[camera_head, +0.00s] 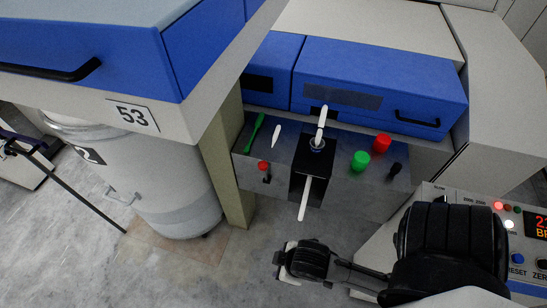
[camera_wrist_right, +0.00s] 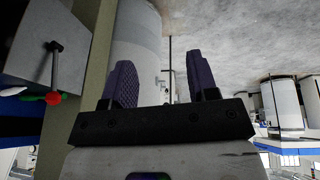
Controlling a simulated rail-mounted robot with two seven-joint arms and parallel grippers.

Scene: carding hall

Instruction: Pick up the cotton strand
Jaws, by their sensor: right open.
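The white cotton strand (camera_head: 305,198) hangs below a dark slot in the metal front of the machine, in the middle of the head view. Another white length (camera_head: 321,124) stands above the small round guide (camera_head: 317,144) over that slot; whether the two join is hidden. My right gripper (camera_head: 279,259) is below and a little left of the strand's lower end, apart from it. In the right wrist view its two fingers (camera_wrist_right: 160,85) are spread with nothing between them. I cannot make out the strand in that view. My left gripper is not in view.
The panel carries a green tool (camera_head: 255,131), a white piece (camera_head: 276,138), a red-knobbed lever (camera_head: 264,167), and red (camera_head: 382,144) and green (camera_head: 359,160) buttons. A large grey can (camera_head: 165,190) stands left, beside a post (camera_head: 228,170). A control box (camera_head: 520,240) stands right.

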